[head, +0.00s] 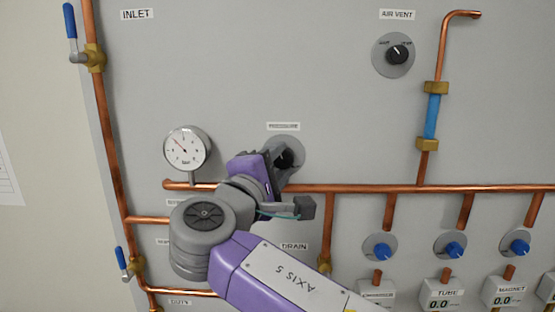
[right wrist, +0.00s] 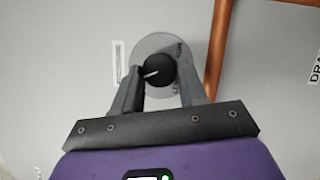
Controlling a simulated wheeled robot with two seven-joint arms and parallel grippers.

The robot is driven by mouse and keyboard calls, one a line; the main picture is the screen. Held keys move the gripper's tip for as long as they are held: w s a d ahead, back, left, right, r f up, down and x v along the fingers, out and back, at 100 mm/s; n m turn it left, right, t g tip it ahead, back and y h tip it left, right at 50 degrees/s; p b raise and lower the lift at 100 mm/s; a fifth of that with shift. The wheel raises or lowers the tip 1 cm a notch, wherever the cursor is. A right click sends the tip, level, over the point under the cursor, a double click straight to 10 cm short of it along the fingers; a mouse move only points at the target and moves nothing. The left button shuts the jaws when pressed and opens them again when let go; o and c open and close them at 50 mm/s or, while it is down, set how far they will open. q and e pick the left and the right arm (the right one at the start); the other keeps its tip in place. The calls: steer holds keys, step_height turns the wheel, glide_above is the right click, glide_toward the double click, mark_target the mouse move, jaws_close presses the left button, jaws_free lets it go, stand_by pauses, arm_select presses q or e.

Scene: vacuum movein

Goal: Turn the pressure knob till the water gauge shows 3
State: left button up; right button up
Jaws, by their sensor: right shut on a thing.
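The pressure knob (right wrist: 160,68) is black with a white pointer line, on a round grey plate below the PRESSURE label (head: 283,126). My right gripper (head: 283,160) is shut on it, one finger on each side, and hides part of the knob in the head view. In the right wrist view the pointer line points to the left. The round white water gauge (head: 185,148) is left of the knob, its needle pointing to the upper left. Its numbers are too small to read. My left gripper is not in view.
A horizontal copper pipe (head: 400,188) runs just below the knob and behind my right arm. The AIR VENT knob (head: 397,54) is at the upper right. Several blue knobs sit at the lower right. Blue-handled valves (head: 70,22) line the left pipe.

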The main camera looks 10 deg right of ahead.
steer(key=m+p, duration=0.1)
steer(key=m, duration=0.1)
steer(key=m+g+y, duration=0.1)
steer(key=m, duration=0.1)
steer(key=shift+r+m+g+p, duration=0.2)
steer(key=shift+m+g+p, duration=0.1)
steer(key=shift+p, duration=0.05)
stand_by(0.5)
steer(key=o, duration=1.1)
steer(key=shift+s, duration=0.1)
steer(key=shift+c, duration=0.2)
steer(key=v, duration=0.7)
steer(key=shift+s+b, duration=0.25)
steer(key=shift+b, duration=0.1)
steer(key=shift+a, duration=0.15)
